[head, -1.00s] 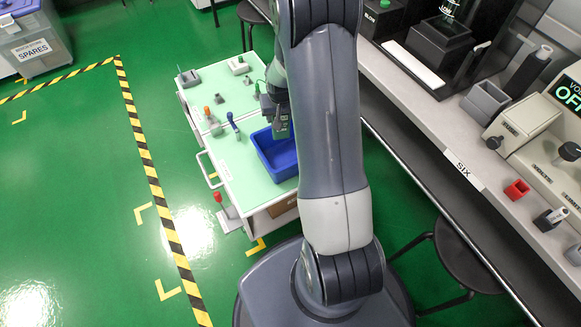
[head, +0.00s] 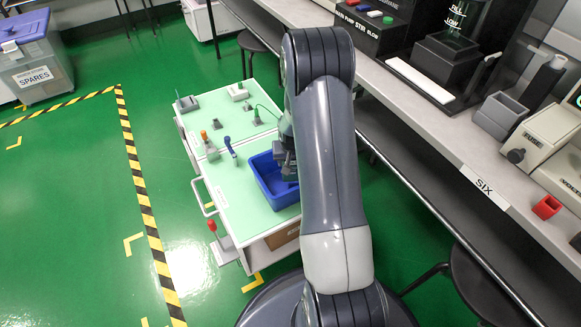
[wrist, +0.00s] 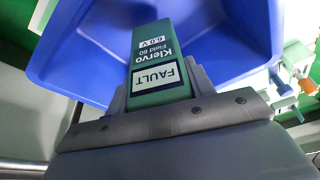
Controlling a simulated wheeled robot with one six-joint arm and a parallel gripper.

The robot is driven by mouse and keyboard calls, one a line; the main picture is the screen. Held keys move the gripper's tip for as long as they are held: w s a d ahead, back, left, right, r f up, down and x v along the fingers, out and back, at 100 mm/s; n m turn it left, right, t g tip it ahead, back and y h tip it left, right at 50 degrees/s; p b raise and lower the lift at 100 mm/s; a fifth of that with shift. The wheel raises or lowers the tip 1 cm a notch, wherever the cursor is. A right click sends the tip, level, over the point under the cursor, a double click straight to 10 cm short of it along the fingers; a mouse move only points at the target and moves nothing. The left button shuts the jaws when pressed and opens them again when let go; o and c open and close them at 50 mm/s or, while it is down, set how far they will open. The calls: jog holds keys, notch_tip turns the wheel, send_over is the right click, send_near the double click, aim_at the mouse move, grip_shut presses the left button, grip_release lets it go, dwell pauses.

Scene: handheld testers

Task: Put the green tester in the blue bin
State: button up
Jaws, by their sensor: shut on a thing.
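The green tester (wrist: 160,60) shows close up in the wrist view, with a label reading "FAULT" and "6.0 V". My gripper (head: 287,160) is shut on it, with a grey jaw on each side. The blue bin (head: 261,178) stands on the pale green top of the white cart, and its blue wall (wrist: 70,50) shows behind the tester in the wrist view. My gripper is over the bin's far right part in the head view. My arm hides part of the bin and most of the tester there, so the tester's height above the floor of the bin cannot be told.
On the cart top (head: 222,150) are a blue-handled tool (head: 230,147), an orange-topped item (head: 205,137) and several small grey items. A long bench (head: 425,135) with equipment runs along the right. Yellow-black tape (head: 140,190) marks the open green floor at left.

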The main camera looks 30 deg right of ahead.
jog(key=shift+f, duration=1.15)
jog(key=shift+f+b, duration=0.25)
jog(key=shift+b, duration=0.15)
jog(key=o, duration=1)
jog(key=shift+r, duration=0.1)
jog(key=shift+o, duration=0.2)
jog(key=p+v, duration=0.4)
jog(key=v, duration=0.8)
jog(key=shift+r, duration=0.15)
